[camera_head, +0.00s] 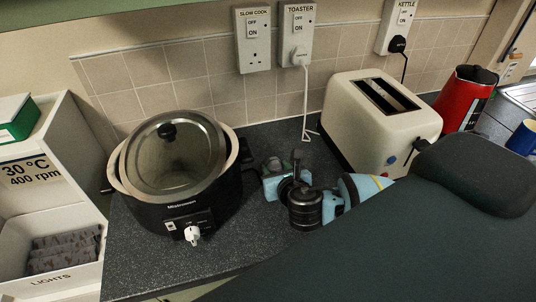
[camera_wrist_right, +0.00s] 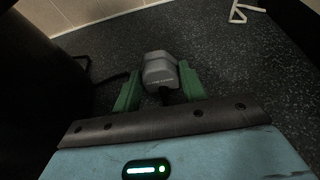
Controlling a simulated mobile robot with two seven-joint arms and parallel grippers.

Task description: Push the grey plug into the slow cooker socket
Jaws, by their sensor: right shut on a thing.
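The slow cooker socket (camera_head: 252,40) is on the tiled wall, labelled SLOW COOK, with no plug in its holes. My right gripper (camera_head: 274,175) is low over the worktop, right of the slow cooker (camera_head: 182,180) and below the sockets, well apart from them. In the wrist view its green fingers (camera_wrist_right: 158,84) are shut on the grey plug (camera_wrist_right: 158,68), one on each side. The plug's printed face shows; its pins cannot be made out. A dark cord runs left from beside it. My left gripper is not in view.
The toaster socket (camera_head: 297,35) holds a white plug whose cord hangs to the worktop. The kettle socket (camera_head: 397,27) holds a black plug. A cream toaster (camera_head: 350,115) stands right of my gripper, a red kettle (camera_head: 462,100) beyond. Worktop (camera_head: 280,135) behind the gripper is mostly clear.

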